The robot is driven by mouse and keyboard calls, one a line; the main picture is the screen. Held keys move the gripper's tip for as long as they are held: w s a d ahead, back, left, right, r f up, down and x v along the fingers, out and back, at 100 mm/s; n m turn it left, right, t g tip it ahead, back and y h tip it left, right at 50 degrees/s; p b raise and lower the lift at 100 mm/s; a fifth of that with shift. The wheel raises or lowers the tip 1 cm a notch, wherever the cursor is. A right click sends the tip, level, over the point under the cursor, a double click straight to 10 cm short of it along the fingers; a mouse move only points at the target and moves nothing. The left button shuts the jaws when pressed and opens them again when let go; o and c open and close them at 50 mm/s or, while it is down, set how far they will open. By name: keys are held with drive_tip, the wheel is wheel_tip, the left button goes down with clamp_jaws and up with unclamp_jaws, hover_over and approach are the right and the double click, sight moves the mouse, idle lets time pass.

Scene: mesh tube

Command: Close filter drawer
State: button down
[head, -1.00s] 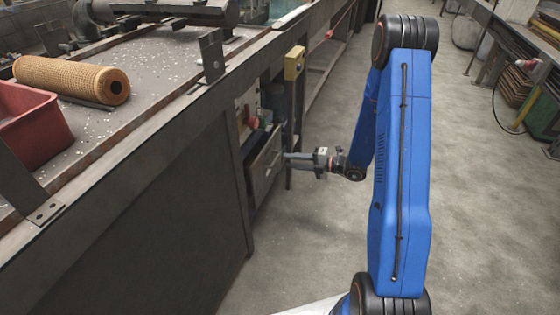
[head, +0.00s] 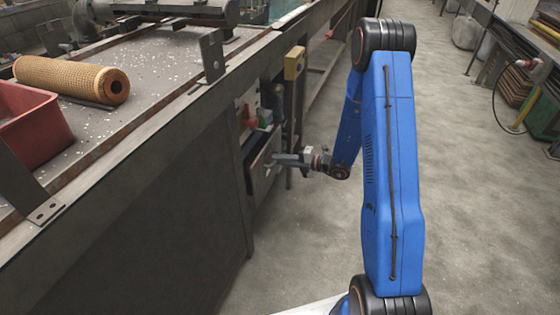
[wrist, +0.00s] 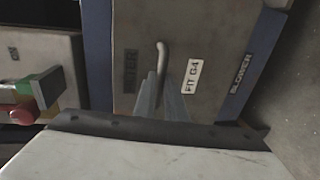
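The filter drawer (head: 264,166) is in the bench's side in the head view. Its front stands out from the opening, so the drawer is open. In the wrist view its grey front (wrist: 215,45) fills the middle, with a curved metal handle (wrist: 161,58), a "FIT G4" label and part of a dark label. My gripper (head: 279,159) is at the drawer front in the head view. In the wrist view the two grey fingers (wrist: 160,98) are at the handle's lower end. How far apart they are, and whether they touch the handle, is unclear.
A blue frame strip marked "BLOWER" (wrist: 243,78) runs beside the drawer front. A red knob (wrist: 22,112) sits on the left. A yellow box (head: 294,62) is on a post by the bench (head: 130,205). The aisle floor (head: 460,180) on the right is clear.

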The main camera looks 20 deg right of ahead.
sight(269, 157)
drive_tip(key=shift+r+x, duration=0.2)
drive_tip(key=shift+x, duration=0.8)
drive_tip(key=shift+r+x, duration=0.2)
drive_tip(key=shift+x, duration=0.75)
drive_tip(key=shift+w, duration=0.1)
drive_tip(key=c, duration=1.8)
unclamp_jaws()
drive_tip(key=shift+a, duration=0.2)
drive_tip(key=shift+d, duration=0.1)
drive_tip(key=v, duration=1.7)
drive_tip(key=shift+d, duration=0.1)
